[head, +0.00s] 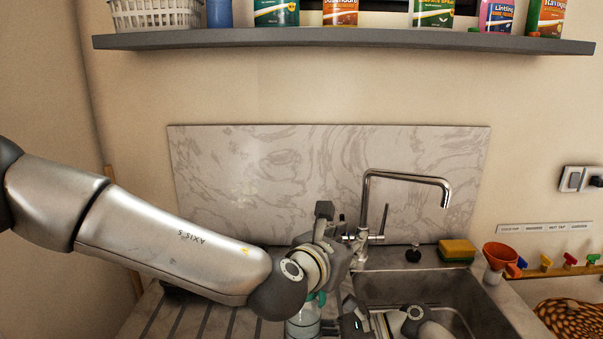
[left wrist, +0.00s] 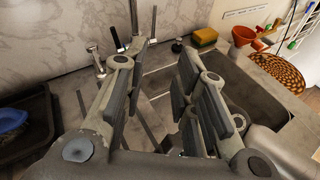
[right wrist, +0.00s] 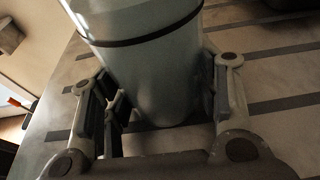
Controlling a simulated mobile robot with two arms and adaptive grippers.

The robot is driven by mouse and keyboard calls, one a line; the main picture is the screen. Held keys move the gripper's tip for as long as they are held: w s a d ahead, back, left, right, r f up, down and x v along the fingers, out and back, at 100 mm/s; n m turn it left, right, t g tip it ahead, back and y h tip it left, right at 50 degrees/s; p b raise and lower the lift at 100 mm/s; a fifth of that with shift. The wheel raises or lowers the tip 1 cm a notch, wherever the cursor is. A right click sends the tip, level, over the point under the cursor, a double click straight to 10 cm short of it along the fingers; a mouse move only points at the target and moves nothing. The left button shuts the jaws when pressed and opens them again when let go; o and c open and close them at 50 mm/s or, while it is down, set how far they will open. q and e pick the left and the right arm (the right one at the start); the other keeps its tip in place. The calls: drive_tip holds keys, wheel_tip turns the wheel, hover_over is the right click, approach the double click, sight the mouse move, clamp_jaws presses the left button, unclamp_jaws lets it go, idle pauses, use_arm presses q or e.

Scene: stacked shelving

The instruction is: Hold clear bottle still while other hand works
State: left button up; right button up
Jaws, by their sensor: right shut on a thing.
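The clear bottle (head: 303,322) stands on the ribbed drainboard at the bottom of the head view, with teal at its top. My left arm hides part of it. In the right wrist view the bottle (right wrist: 150,70) fills the space between the fingers of my right gripper (right wrist: 165,95), which is shut on it low down. My right gripper (head: 352,324) shows only partly in the head view. My left gripper (head: 336,250) is above and behind the bottle, near the tap. In the left wrist view its fingers (left wrist: 163,68) are apart with nothing between them.
The tap (head: 405,178) rises behind the sink (head: 410,288). A sponge (head: 457,249) and an orange funnel (head: 501,256) stand right of it. A shelf (head: 340,39) with several containers hangs above. A dark tray (left wrist: 25,125) with something blue shows in the left wrist view.

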use_arm(q)
drive_tip(key=w+a+n+y, duration=0.5)
drive_tip(key=n+y, duration=0.6)
drive_tip(key=y, duration=0.3)
drive_tip(key=shift+a+t+y, duration=0.3)
drive_tip(key=shift+a, duration=0.55)
drive_tip(key=shift+f, duration=0.15)
